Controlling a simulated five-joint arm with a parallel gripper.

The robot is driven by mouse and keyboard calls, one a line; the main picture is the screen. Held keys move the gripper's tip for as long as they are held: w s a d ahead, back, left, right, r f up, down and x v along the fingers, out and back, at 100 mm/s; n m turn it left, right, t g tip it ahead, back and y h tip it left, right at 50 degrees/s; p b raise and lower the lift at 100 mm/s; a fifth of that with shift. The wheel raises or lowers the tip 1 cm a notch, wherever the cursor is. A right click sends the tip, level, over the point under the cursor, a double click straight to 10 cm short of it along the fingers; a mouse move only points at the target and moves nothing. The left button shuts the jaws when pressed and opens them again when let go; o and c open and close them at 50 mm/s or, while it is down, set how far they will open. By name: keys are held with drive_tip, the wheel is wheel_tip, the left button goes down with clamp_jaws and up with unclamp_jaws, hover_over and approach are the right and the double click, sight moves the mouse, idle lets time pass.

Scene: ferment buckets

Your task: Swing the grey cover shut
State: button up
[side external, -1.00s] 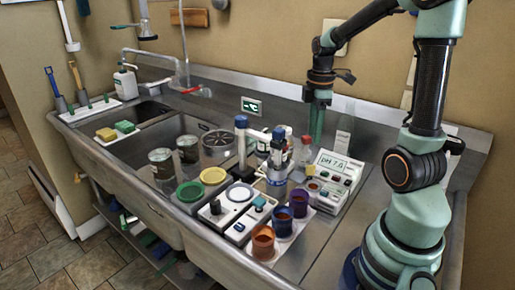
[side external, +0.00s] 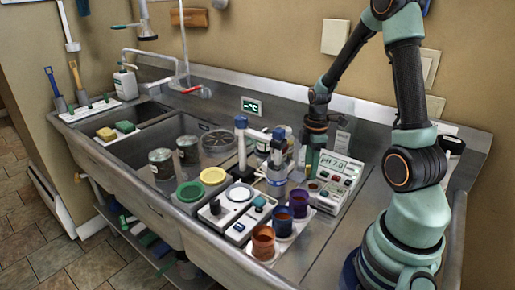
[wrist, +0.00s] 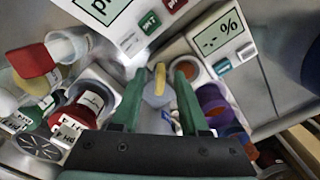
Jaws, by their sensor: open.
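My gripper (wrist: 162,72) is open, its two green fingers pointing down over the bench, left of the pH meter in the side view (side external: 309,174). In the wrist view a pale grey piece (wrist: 154,96) with a yellow strip (wrist: 160,77) shows between the fingers. I cannot tell whether it is the grey cover or whether a finger touches it. A white meter (wrist: 222,32) with a "-.- %" display lies beyond the right fingertip, and a round orange-brown spot (wrist: 193,68) shows beside that finger. No hinge is clear in either view.
The pH meter (side external: 336,163) stands close on the right. Orange and purple cups (side external: 262,241) (side external: 298,201) stand in front, and bottles with red tops (wrist: 32,60) crowd the other side. A clamp stand (side external: 241,150) rises to the left. Bare steel (side external: 335,238) lies front right.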

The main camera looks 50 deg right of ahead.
drive_tip(key=shift+c, duration=0.3)
clamp_jaws()
idle(1.2)
